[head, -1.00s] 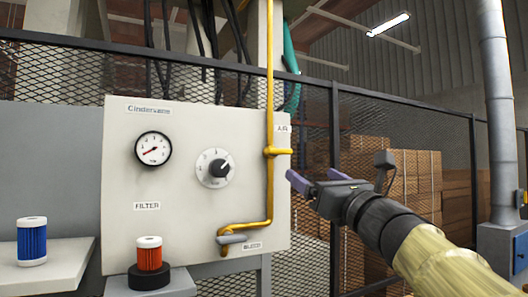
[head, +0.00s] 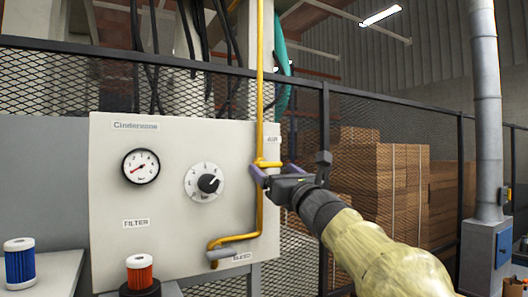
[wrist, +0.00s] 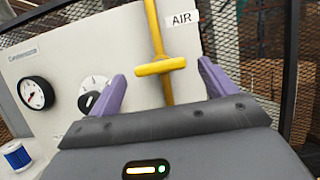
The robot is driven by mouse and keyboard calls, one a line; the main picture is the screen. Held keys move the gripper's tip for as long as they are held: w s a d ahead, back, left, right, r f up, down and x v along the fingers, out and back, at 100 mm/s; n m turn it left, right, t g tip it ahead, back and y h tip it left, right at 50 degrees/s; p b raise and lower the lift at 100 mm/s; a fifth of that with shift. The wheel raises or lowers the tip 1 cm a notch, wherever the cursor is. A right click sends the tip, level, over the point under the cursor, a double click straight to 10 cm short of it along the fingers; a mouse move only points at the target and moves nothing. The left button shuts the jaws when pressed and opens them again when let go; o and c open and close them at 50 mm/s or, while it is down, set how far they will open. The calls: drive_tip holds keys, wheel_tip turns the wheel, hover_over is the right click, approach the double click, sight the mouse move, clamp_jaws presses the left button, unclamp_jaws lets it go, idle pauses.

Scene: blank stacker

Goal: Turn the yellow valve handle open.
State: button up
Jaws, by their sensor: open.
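The yellow valve handle (head: 268,164) is a short crosswise bar on the yellow vertical pipe (head: 260,90), below the AIR label. In the wrist view the handle (wrist: 160,67) lies crosswise to the pipe, between and beyond my fingertips. My gripper (head: 262,178) is at the right part of the panel, just at or below the handle in the head view, and partly covers the pipe. I cannot tell whether a finger touches the handle.
The white panel (head: 110,200) carries a gauge (head: 141,166), a dial knob (head: 207,183) and a grey-ended bleed pipe (head: 225,253). An orange filter (head: 140,272) and a blue filter (head: 20,262) stand at lower left. A mesh fence (head: 300,130) runs behind.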

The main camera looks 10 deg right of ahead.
sight(271, 165)
drive_tip(key=p+x, duration=0.2)
drive_tip(key=x, duration=0.2)
drive_tip(key=shift+w+r, duration=0.1)
drive_tip(key=shift+r, duration=0.15)
drive_tip(key=shift+w+a+r+p, duration=0.1)
drive_tip(key=shift+w+a+p, duration=0.15)
drive_tip(key=shift+w+p, duration=0.3)
drive_tip(key=shift+c, duration=0.4)
drive_tip(key=c, duration=0.9)
